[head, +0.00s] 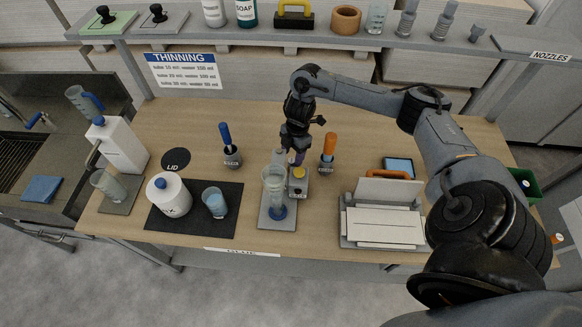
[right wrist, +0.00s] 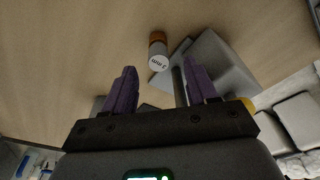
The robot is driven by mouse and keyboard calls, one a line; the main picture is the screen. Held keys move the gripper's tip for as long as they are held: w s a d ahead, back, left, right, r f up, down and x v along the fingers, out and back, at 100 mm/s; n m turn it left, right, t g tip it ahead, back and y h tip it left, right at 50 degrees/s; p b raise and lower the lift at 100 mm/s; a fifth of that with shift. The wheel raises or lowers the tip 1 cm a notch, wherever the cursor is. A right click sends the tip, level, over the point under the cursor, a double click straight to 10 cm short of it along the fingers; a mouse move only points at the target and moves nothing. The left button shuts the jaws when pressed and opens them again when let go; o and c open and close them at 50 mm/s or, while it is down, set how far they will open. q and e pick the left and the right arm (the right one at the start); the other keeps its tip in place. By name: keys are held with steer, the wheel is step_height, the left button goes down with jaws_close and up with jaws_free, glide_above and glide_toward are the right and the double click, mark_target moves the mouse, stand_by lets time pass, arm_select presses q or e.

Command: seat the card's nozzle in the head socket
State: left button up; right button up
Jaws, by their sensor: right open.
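I cannot tell which piece is the card's nozzle or where the head socket is. My left gripper is out of view.
An orange-handled tool (head: 328,145) stands close right of the gripper, a blue-handled one (head: 226,137) to its left. A grey tray (head: 350,237) is at right. The wrist view shows an orange-topped cylinder (right wrist: 158,48).

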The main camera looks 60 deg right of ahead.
mark_target(292, 160)
steer(key=shift+a+f, duration=0.1)
steer(key=shift+f, duration=0.85)
steer(key=shift+w+a+f, duration=0.1)
steer(key=shift+f, duration=0.9)
steer(key=shift+w+a+f, duration=0.1)
steer(key=shift+f, duration=0.85)
jaws_close()
steer(key=shift+r, duration=0.15)
